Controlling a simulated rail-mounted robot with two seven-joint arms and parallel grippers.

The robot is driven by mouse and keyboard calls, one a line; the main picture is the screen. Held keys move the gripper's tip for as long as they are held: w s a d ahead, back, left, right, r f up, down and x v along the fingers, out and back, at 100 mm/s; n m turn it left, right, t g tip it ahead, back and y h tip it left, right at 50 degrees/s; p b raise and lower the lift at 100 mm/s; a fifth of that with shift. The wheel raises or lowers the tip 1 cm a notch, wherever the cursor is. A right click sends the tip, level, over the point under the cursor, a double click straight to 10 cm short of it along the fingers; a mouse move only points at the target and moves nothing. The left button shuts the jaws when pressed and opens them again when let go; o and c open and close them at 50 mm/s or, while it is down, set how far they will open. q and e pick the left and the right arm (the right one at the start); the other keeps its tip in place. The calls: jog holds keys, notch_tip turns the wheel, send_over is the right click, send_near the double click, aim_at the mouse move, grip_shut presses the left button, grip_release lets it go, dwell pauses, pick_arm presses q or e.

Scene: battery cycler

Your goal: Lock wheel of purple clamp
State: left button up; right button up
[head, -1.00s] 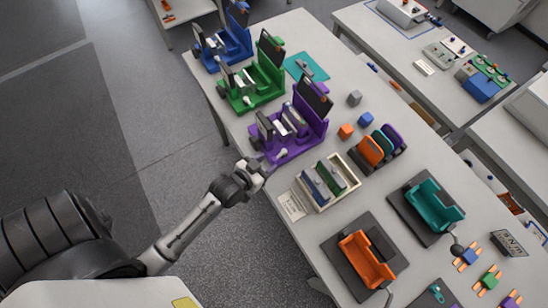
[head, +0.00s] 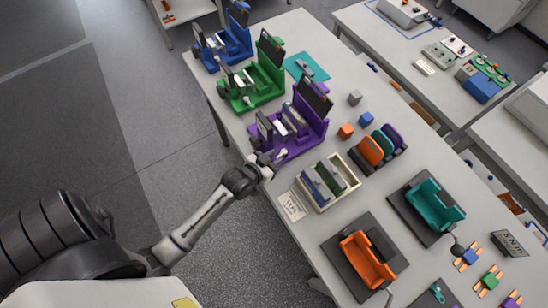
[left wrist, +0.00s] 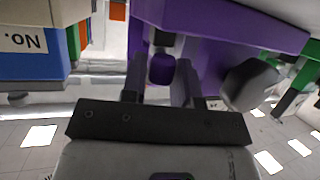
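The purple clamp (head: 296,136) stands at the left edge of the table, with a dark panel at its back right. A pale grey knob (head: 281,154) sits on its near side; a large grey knob (left wrist: 250,83) shows in the left wrist view. My left gripper (head: 268,161) is at the clamp's near left corner. In the left wrist view, its two fingers (left wrist: 161,85) stand apart under the purple body (left wrist: 225,22), with a small purple rounded part (left wrist: 161,69) between their tips. I see no clear grip on it. My right gripper is out of view.
A green clamp (head: 259,84) and a blue clamp (head: 226,45) stand farther back. A cream box (head: 326,207) with upright cells is close to the right of my gripper, beside a paper label (head: 291,206). Small cubes (head: 346,131) lie beyond the purple clamp.

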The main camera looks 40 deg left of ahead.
pick_arm(q)
grip_shut()
jog(key=shift+w+a+m+h, duration=0.1)
jog(key=shift+a+m+h, duration=0.2)
jog(key=shift+m+h, duration=0.45)
jog(key=shift+a+m+h, duration=0.3)
jog(key=shift+m+h, duration=0.35)
jog(key=shift+h, duration=0.1)
jog(key=shift+o, duration=2.1)
grip_release()
jog(key=shift+g, duration=0.3)
jog(key=shift+d, duration=0.1)
